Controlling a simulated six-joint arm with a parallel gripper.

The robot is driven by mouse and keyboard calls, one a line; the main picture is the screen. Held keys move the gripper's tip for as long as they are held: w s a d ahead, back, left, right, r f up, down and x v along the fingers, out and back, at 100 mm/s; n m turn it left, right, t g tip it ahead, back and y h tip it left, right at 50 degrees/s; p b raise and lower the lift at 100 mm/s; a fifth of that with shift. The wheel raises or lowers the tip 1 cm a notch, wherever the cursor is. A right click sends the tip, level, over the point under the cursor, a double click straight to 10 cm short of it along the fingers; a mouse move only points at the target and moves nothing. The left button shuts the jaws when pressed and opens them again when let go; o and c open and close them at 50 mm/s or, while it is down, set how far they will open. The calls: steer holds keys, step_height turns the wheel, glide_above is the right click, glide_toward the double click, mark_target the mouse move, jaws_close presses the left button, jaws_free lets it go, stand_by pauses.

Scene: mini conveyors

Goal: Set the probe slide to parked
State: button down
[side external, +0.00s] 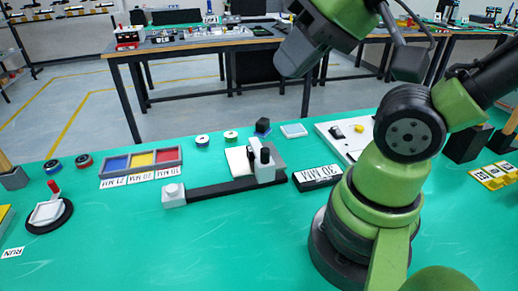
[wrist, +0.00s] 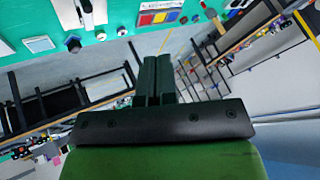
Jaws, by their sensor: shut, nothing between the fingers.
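The probe slide is a black rail (side external: 222,188) on the green table, with a pale block (side external: 173,195) at its left end. Its pale carriage (side external: 263,172) with a black knob stands at the right end of the rail, beside a grey base with a white plate. In the wrist view, part of the slide (wrist: 68,14) shows at the top left edge, cut off by the frame. My gripper (wrist: 157,60) is shut and empty, with its dark fingers together, away from the slide. The fingers cannot be made out in the side view.
A tray (side external: 140,161) with blue, yellow and red compartments lies left of the slide. The table's front middle is clear.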

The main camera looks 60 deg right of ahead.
steer(key=c, duration=1.3)
jaws_free()
steer(key=shift+w+d, duration=0.1)
steer(key=shift+w, duration=0.1)
steer(key=o, duration=0.3)
steer(key=w+d+f+n+g+h, duration=0.1)
steer(key=w+d+f+n+g, duration=0.2)
steer(key=w+d+f, duration=0.1)
steer(key=shift+w+d+f+n+h, duration=0.15)
steer(key=shift+w+f+n+h, duration=0.2)
steer(key=shift+w, duration=0.4)
steer(key=n+g, duration=0.4)
steer(key=n, duration=0.1)
glide_toward(265, 150)
steer(key=shift+w+a+m, duration=0.1)
steer(key=shift+a+m, duration=0.15)
steer(key=shift+d+f, duration=0.15)
steer(key=shift+f, duration=0.5)
step_height(265, 150, down, 9)
steer(key=shift+f, duration=0.1)
steer(key=shift+c, duration=0.4)
jaws_close()
steer(key=w+a, duration=0.9)
steer(key=shift+w+a, duration=0.35)
